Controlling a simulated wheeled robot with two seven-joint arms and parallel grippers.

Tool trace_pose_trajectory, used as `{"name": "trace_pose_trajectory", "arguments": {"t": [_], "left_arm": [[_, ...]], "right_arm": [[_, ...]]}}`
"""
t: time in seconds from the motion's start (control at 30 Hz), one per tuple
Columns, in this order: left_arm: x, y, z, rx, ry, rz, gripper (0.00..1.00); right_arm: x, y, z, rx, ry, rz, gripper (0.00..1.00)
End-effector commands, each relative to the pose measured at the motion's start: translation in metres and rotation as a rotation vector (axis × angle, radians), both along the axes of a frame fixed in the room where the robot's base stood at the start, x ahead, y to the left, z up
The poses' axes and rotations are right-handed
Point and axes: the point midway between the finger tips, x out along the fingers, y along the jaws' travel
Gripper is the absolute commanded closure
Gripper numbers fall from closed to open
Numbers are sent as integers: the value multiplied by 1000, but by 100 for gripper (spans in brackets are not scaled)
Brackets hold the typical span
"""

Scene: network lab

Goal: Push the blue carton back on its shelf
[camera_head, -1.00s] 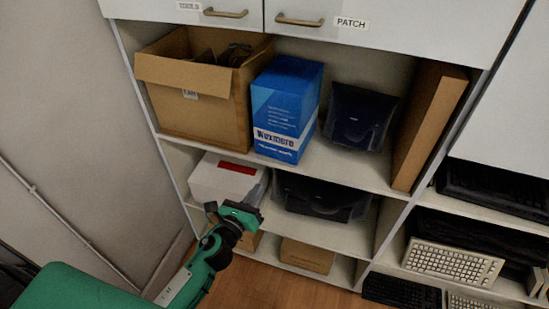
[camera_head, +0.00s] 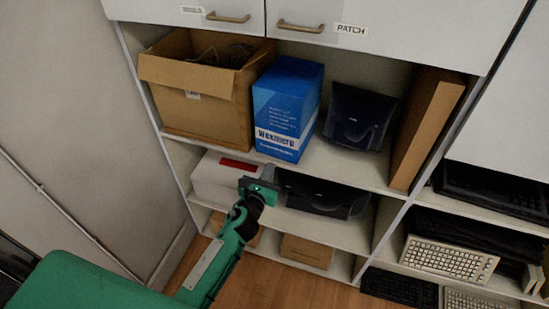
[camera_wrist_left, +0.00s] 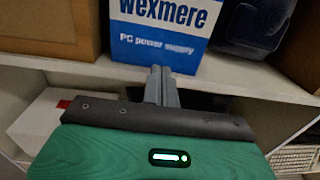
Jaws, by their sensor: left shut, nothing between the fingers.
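The blue carton (camera_head: 286,107) stands upright on the upper open shelf (camera_head: 330,168), between a brown box and a dark device. Its front bottom edge is close to the shelf's front edge. It also shows in the left wrist view (camera_wrist_left: 165,28), with its top cut off. My left gripper (camera_head: 262,188) is shut and empty, in front of and below the carton in the head view. In the left wrist view its closed fingers (camera_wrist_left: 161,84) point at the carton's lower front. I cannot tell whether they touch it. My right gripper is not in view.
An open brown box (camera_head: 200,95) stands left of the carton. A dark bagged device (camera_head: 358,115) and a leaning brown board (camera_head: 424,130) stand right. A white box (camera_head: 222,178) and dark equipment (camera_head: 318,192) sit on the shelf below. Cabinet doors (camera_head: 400,30) hang above.

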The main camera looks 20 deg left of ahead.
Motion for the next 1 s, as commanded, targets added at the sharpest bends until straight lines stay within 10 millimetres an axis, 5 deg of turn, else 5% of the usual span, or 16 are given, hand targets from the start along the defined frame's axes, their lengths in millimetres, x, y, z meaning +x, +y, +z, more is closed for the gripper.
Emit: {"name": "trace_pose_trajectory", "arguments": {"t": [0.3, 1.0], "left_arm": [[41, -3, 1, -3, 0, -1, 100], [62, -4, -1, 0, -2, -3, 100]], "right_arm": [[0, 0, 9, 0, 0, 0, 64], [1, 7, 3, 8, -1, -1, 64]]}}
